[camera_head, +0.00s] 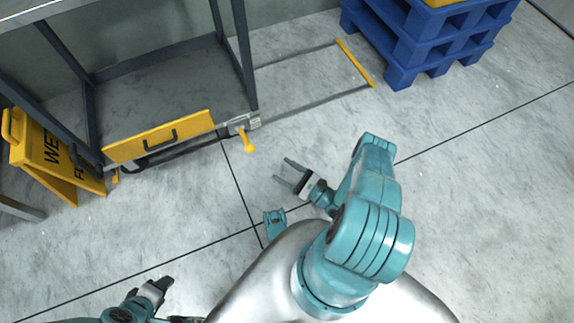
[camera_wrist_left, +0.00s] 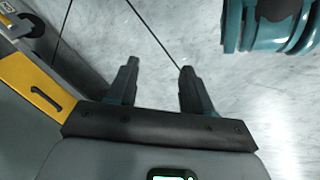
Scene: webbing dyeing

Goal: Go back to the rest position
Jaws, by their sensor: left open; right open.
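My right gripper (camera_head: 291,172) is open and empty above the grey floor in the middle of the head view. Its teal arm is folded in front of my body. My left gripper (camera_head: 163,284) is at the bottom left of the head view, low in the picture. In the left wrist view the left gripper (camera_wrist_left: 158,68) has its two dark fingers apart, with only floor between them. Neither gripper touches any object.
A dark metal frame with a yellow panel (camera_head: 185,128) and a yellow handle (camera_head: 248,142) stands at the upper left. A yellow wet-floor sign (camera_head: 45,160) is at far left. Blue pallets (camera_head: 425,45) are stacked at upper right. The floor (camera_head: 480,180) at right is clear.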

